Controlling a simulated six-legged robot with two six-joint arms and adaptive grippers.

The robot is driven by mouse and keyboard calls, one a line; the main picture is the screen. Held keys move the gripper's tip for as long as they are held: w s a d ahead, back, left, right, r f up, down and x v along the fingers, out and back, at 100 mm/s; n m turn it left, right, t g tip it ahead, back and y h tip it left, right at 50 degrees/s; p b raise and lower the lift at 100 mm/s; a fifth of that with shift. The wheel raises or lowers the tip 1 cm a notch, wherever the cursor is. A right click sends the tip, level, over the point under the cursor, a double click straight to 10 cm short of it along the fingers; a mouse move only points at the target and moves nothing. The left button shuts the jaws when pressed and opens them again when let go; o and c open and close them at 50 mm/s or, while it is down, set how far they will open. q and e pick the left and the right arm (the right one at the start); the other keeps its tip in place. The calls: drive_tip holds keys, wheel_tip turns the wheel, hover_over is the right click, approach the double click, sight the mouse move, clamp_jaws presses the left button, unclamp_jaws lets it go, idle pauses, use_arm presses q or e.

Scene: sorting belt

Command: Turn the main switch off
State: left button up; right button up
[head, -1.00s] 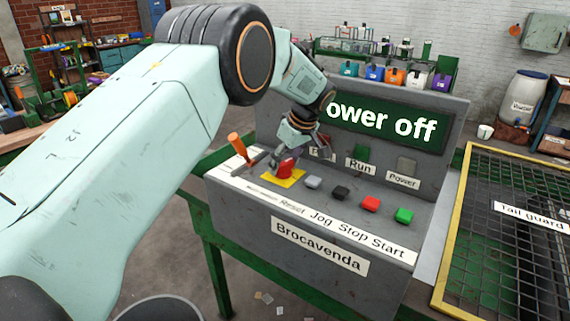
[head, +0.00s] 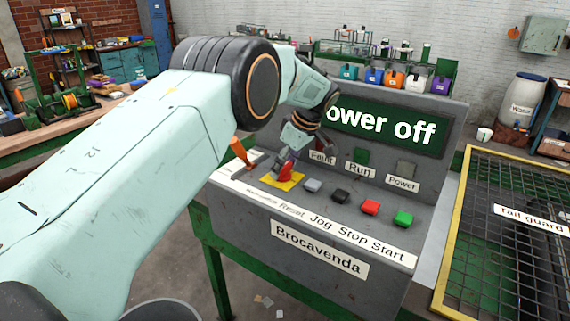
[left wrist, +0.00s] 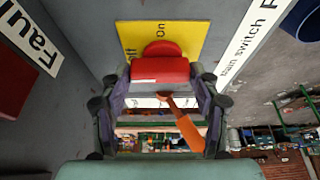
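The main switch is a red knob (head: 284,174) on a yellow plate (head: 293,184) at the left of the grey console's sloping top. In the left wrist view the knob (left wrist: 160,71) lies between my fingers, and the plate (left wrist: 188,42) shows "On" and part of another word. My left gripper (head: 286,166) is at the knob; in the wrist view its fingers (left wrist: 160,78) meet the knob's two sides. The fingertips are small and partly hidden in the head view. The display (head: 385,128) reads "ower off", its first letter hidden by my arm. My right gripper is not in view.
An orange-handled lever (head: 240,152) stands just left of the switch, close to my arm. Grey, black, red and green buttons (head: 403,218) run rightward along the console. A mesh tail guard (head: 505,250) is at the right. The lamps (head: 407,168) behind look unlit.

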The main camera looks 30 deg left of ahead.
use_arm(q)
drive_tip(key=o, duration=0.5)
drive_tip(key=shift+c, duration=0.2)
drive_tip(key=v, duration=1.2)
drive_tip(key=shift+d, duration=0.1)
drive_tip(key=shift+f, duration=0.1)
drive_tip(key=x, duration=1.2)
